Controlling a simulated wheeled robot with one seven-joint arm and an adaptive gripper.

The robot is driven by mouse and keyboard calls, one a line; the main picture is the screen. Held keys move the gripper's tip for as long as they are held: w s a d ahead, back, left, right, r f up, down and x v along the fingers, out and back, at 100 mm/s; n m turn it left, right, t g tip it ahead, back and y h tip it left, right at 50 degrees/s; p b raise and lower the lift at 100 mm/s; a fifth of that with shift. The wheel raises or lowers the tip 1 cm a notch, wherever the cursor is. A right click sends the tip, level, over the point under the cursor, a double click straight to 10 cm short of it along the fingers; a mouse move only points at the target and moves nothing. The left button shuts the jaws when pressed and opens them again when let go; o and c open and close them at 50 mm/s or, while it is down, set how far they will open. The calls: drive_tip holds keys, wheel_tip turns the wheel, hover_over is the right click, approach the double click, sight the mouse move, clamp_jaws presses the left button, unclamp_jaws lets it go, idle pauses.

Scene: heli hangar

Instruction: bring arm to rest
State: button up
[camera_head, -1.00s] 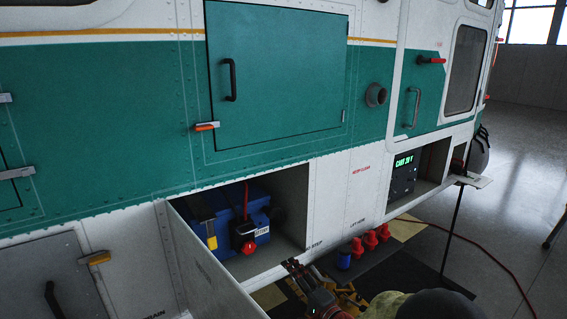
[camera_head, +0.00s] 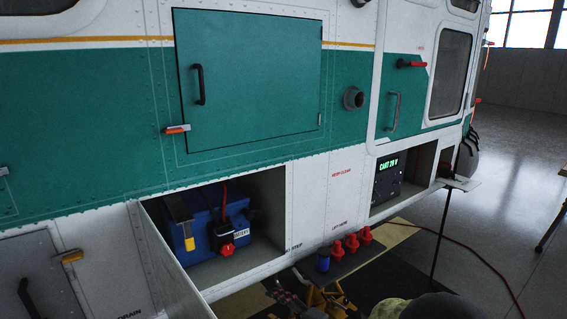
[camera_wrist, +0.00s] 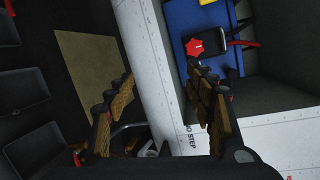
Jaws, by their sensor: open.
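My gripper (camera_wrist: 165,100) is open in the wrist view, its two dark, brown-padded fingers wide apart with nothing between them but the white hull edge beyond. In the head view my arm shows low in the middle, below the open bay, and the fingertips are hard to make out there. A blue battery (camera_head: 205,232) with a red knob (camera_head: 228,249) and a yellow tag sits inside the open bay. It also shows in the wrist view (camera_wrist: 179,40), beyond my right finger and apart from it.
The helicopter's white and green side (camera_head: 90,120) fills the left and middle. A lowered bay door (camera_head: 170,265) juts out at lower left. Red caps (camera_head: 352,243) and a blue can (camera_head: 323,259) stand below the hull. A lit power unit (camera_head: 388,175) and a red hose (camera_head: 470,250) are at right.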

drive_tip(key=s+a+n+g, duration=0.3)
drive_tip(key=s+g, duration=0.4)
drive_tip(key=s, duration=0.5)
drive_tip(key=s+d+r+n+g+h+p, duration=0.1)
drive_tip(key=s+d+r+n+g+h, duration=0.15)
drive_tip(key=s, duration=0.35)
drive_tip(key=s+d+r+n+g+h+p, duration=0.1)
drive_tip(key=s+d+r+n, duration=0.15)
drive_tip(key=s, duration=0.45)
drive_tip(key=s+d+r+n+t+h+p, duration=0.1)
drive_tip(key=s+d+r+h, duration=0.35)
drive_tip(key=d, duration=0.35)
drive_tip(key=s+d+r+n+t+h+p, duration=0.1)
drive_tip(key=s+d+r+n+h+p, duration=0.15)
drive_tip(key=d+r, duration=0.4)
drive_tip(key=s+d+r+t+h+p, duration=0.1)
drive_tip(key=s+d+r+t, duration=0.1)
drive_tip(key=r, duration=0.6)
drive_tip(key=d+t, duration=0.1)
drive_tip(key=d, duration=0.1)
drive_tip(key=shift+s+d+r+t+p, duration=0.2)
drive_tip(key=shift+d+r+t+p, duration=0.1)
drive_tip(key=shift+d+r+t, duration=0.1)
